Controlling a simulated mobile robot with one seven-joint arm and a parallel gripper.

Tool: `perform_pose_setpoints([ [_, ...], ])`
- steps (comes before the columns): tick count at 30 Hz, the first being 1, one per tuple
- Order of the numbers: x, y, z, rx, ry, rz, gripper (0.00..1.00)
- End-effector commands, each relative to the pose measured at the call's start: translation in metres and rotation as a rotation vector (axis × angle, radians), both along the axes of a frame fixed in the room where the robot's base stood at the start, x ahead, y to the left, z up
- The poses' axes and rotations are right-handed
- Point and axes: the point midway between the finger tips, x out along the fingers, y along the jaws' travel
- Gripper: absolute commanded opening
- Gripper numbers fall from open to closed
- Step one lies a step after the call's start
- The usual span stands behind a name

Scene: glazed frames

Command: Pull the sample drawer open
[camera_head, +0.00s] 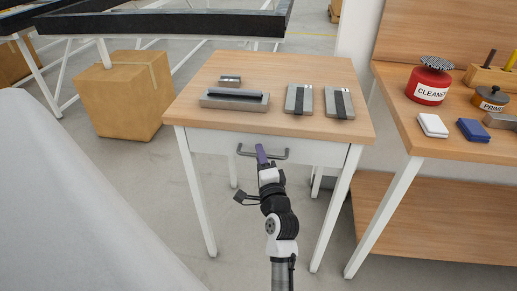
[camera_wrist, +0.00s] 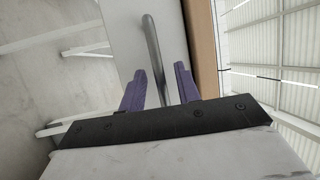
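The sample drawer (camera_head: 216,141) is a white front under the wooden top of the small table, and it looks closed. Its grey bar handle (camera_head: 278,155) runs across the front. My gripper (camera_head: 262,154) is at the handle, with its purple fingers overlapping it in the head view. In the wrist view my gripper (camera_wrist: 160,69) is open, and the handle (camera_wrist: 152,42) runs between the two fingers with a gap on each side. The drawer front (camera_wrist: 126,32) shows pale behind it. Whether a finger touches the bar is hard to tell.
On the table top (camera_head: 190,112) are a long grey block (camera_head: 235,103), a small grey block (camera_head: 230,81) and two grey plates with dark strips (camera_head: 299,99). A workbench (camera_head: 425,146) with a red cleaner can (camera_head: 428,87) stands right. A cardboard box (camera_head: 125,95) is left.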

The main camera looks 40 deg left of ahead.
Motion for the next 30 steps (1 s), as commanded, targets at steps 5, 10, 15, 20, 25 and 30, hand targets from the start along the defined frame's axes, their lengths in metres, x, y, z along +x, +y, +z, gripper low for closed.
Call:
perform_pose_setpoints([
  [5, -0.0010, -0.0010, 0.0014, 0.000, 0.000, 0.000, 0.33],
  [10, -0.0010, -0.0014, 0.0015, 0.000, 0.000, -0.001, 0.33],
  [15, -0.0010, -0.0013, 0.0016, 0.000, 0.000, -0.001, 0.33],
  [20, -0.0010, -0.0013, 0.0016, 0.000, 0.000, -0.001, 0.16],
  [25, -0.0009, -0.0012, 0.0016, 0.000, 0.000, -0.001, 0.00],
  [30, -0.0009, -0.0012, 0.0016, 0.000, 0.000, -0.001, 0.00],
])
